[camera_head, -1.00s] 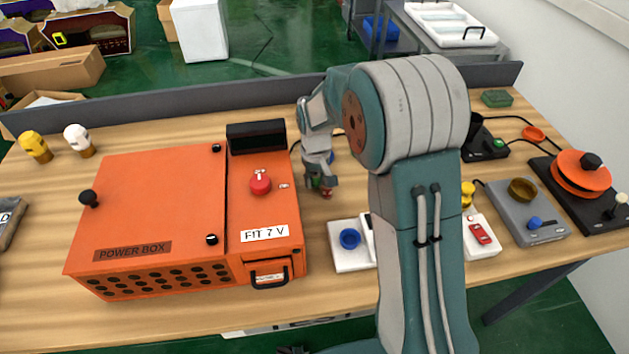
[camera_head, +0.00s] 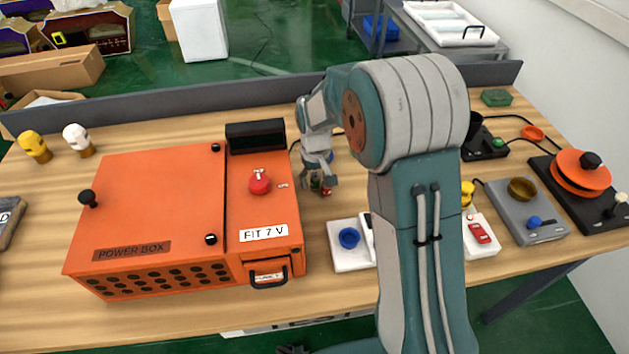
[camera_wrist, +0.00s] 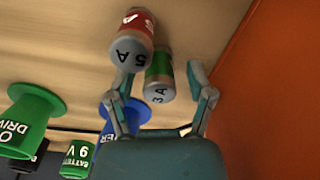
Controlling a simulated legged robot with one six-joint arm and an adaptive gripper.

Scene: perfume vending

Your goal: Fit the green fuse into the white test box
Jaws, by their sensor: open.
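The green fuse (camera_wrist: 159,75), marked 3A, stands on the table between the fingers of my gripper (camera_wrist: 158,72). The fingers are open, one on each side of it. A red fuse (camera_wrist: 133,38), marked 5A, stands close beside it, near the left finger. In the head view my gripper (camera_head: 319,186) is low over the table, right of the orange power box, and mostly covers the fuses. The white test box seems to be the white unit with a blue knob (camera_head: 342,260) in front of my gripper; my arm hides part of it.
The orange power box (camera_head: 150,205) stands close on the left and fills the right side of the wrist view. A green screwdriver-like item (camera_wrist: 30,115), a green battery (camera_wrist: 78,158) and a blue item (camera_wrist: 135,112) are near my gripper. Grey and black devices stand at the right.

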